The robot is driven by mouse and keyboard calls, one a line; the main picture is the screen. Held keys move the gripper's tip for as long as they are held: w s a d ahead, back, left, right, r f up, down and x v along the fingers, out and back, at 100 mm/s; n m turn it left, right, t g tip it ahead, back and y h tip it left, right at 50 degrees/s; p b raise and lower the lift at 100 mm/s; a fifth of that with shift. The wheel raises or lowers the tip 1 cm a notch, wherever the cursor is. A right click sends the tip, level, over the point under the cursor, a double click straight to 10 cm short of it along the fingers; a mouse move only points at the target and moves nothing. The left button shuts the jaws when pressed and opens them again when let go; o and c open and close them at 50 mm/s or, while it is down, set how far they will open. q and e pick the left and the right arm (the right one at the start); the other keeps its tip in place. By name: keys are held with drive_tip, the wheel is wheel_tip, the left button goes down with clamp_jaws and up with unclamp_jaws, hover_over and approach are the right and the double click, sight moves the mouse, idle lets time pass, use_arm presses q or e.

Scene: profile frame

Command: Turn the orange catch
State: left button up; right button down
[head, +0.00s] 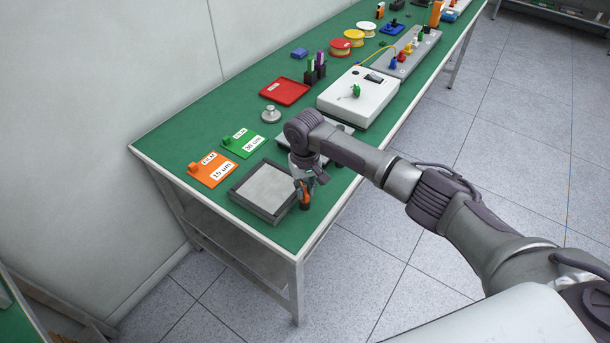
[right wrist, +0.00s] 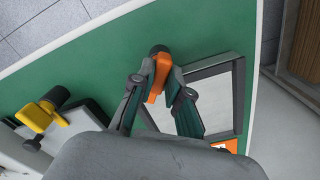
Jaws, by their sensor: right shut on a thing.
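The orange catch (right wrist: 160,77) sits at the edge of the grey profile frame (right wrist: 237,92), next to a dark round knob or pivot (right wrist: 158,50). In the head view the frame (head: 240,201) lies flat near the table's front end with a pale panel (head: 268,187) inside. My right gripper (head: 304,190) points down at the frame's right side and mostly hides the catch there. In the right wrist view my right gripper (right wrist: 160,88) has a finger on each side of the catch and is shut on it. My left gripper is not in view.
An orange plate (head: 210,172) and a green plate (head: 243,142) lie beside the frame. A metal weight (head: 271,114), a red tray (head: 284,92) and a white box (head: 358,95) stand farther back. A yellow part with a black knob (right wrist: 41,115) shows in the wrist view. The green tabletop (head: 337,196) is bare at the right edge.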

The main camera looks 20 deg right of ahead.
sight(305, 191)
drive_tip(key=m+p, duration=0.4)
drive_tip(key=p, duration=0.1)
drive_tip(key=shift+r+m, duration=0.3)
drive_tip(key=shift+f+m+p, duration=0.2)
drive_tip(key=shift+m+p, duration=1.2)
drive_tip(key=shift+m, duration=0.5)
drive_tip(key=shift+w, duration=0.1)
drive_tip(key=c, duration=1.1)
unclamp_jaws()
drive_tip(key=shift+c, duration=0.2)
wheel_tip(305, 191, up, 12)
